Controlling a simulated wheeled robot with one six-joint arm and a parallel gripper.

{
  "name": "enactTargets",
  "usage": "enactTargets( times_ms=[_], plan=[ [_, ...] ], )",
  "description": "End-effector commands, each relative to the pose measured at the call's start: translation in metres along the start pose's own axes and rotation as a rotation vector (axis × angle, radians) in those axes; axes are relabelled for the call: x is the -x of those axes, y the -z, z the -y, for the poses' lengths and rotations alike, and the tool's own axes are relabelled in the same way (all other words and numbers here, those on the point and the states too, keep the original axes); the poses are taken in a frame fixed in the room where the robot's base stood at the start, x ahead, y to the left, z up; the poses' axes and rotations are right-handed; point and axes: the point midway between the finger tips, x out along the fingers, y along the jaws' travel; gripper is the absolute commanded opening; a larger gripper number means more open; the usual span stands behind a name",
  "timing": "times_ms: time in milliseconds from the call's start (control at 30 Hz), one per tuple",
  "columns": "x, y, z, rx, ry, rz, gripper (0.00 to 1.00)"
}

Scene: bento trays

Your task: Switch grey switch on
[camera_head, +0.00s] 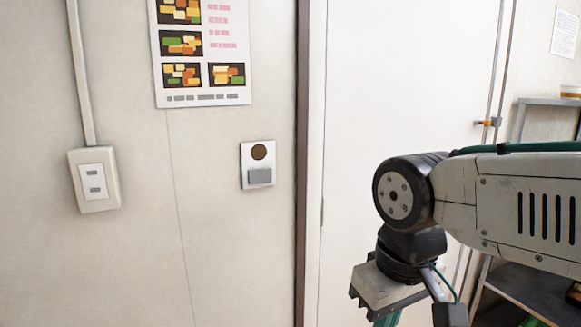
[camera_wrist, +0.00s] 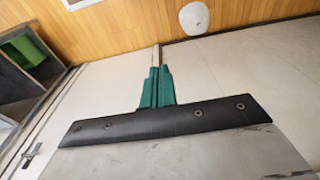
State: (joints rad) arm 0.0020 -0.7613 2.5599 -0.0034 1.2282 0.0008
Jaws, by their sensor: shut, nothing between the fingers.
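The grey switch (camera_head: 260,176) is a rectangular rocker on a small white plate on the wall, below a round brown disc, in the head view. I cannot tell its on or off state. My gripper (camera_head: 388,319) hangs low and to the right of the switch, well apart from it, with its green fingers mostly cut off by the lower edge. In the wrist view my gripper (camera_wrist: 158,58) has its green fingers together, with nothing between them. The grey switch is not seen in the wrist view.
A white wall box (camera_head: 110,198) with two small grey parts is at the left, with a conduit above it. A poster (camera_head: 202,98) hangs above the switch. A brown door frame (camera_head: 301,120) stands just right of it. The wall around the switch is clear.

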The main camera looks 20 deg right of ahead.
Motion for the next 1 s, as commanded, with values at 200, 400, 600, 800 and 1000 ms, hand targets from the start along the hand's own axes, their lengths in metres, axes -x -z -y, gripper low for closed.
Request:
enactTargets(
  times_ms=[200, 400, 600, 800, 1000],
  plan=[
    [0.0, 0.0, 0.0, 0.0, 0.0, 0.0, 0.0],
    [0.013, 0.02, 0.003, 0.081, 0.027, -0.025, 0.0],
    [0.063, 0.11, 0.012, 0.442, 0.104, -0.166, 0.0],
    [0.116, 0.22, 0.009, 0.872, 0.098, -0.384, 0.0],
    [0.149, 0.291, -0.001, 1.154, 0.022, -0.541, 0.0]
  ],
)
